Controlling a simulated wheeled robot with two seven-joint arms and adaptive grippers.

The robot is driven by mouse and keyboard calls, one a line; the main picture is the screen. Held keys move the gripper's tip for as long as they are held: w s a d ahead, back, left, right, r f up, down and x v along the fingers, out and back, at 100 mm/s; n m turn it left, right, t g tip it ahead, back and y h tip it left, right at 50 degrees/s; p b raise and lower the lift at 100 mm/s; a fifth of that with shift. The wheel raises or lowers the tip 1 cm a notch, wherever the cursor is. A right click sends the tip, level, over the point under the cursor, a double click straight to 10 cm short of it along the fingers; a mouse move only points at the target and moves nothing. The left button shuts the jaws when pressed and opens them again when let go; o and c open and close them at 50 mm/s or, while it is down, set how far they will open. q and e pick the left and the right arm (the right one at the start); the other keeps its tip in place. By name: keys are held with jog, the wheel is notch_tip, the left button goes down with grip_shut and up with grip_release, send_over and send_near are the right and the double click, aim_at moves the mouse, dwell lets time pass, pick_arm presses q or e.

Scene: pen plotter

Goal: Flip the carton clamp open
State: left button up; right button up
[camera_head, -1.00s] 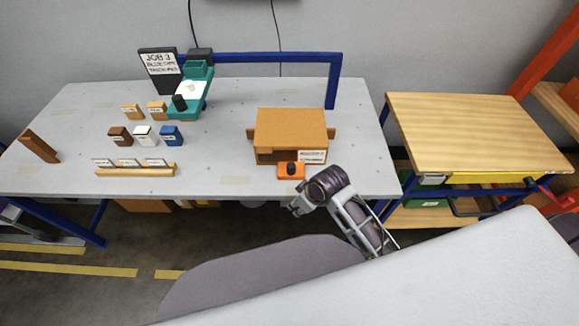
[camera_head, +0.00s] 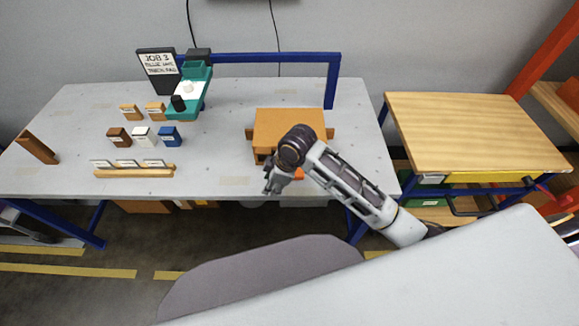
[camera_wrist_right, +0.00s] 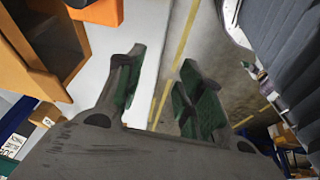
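The brown carton (camera_head: 275,124) stands at the front right of the grey table, partly hidden by my right arm. The clamp is an orange block at its front; in the head view only a bit of the orange clamp (camera_head: 299,174) shows behind my wrist. In the right wrist view the clamp (camera_wrist_right: 97,11) is at the top left, beside the carton (camera_wrist_right: 25,60). My right gripper (camera_head: 276,183) is at the table's front edge, just left of the clamp. Its fingers (camera_wrist_right: 162,78) are apart with nothing between them, and clear of the clamp. My left gripper is not in view.
Several small labelled blocks (camera_head: 143,139) and a wooden rack (camera_head: 135,173) stand on the left. A teal plotter (camera_head: 188,103) stands behind them. A blue frame (camera_head: 333,80) rises behind the carton. The table between blocks and carton is clear.

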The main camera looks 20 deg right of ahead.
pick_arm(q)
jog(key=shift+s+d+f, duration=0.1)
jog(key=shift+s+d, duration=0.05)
pick_arm(e)
jog(key=w+d+r+n+g+h, duration=0.2)
jog(key=w+d+r+n+h, duration=0.1)
jog(key=w+d+r+n, duration=0.4)
notch_tip(320, 180, up, 3)
jog(key=shift+d+r+n, duration=0.2)
jog(key=shift+d+n, duration=0.15)
jog(key=shift+n, duration=0.05)
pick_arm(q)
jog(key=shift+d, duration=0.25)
pick_arm(e)
jog(key=shift+f, duration=0.1)
notch_tip(320, 180, down, 6)
jog(key=shift+r, duration=0.2)
notch_tip(320, 180, down, 8)
jog(key=shift+f, duration=0.1)
dwell(0.8)
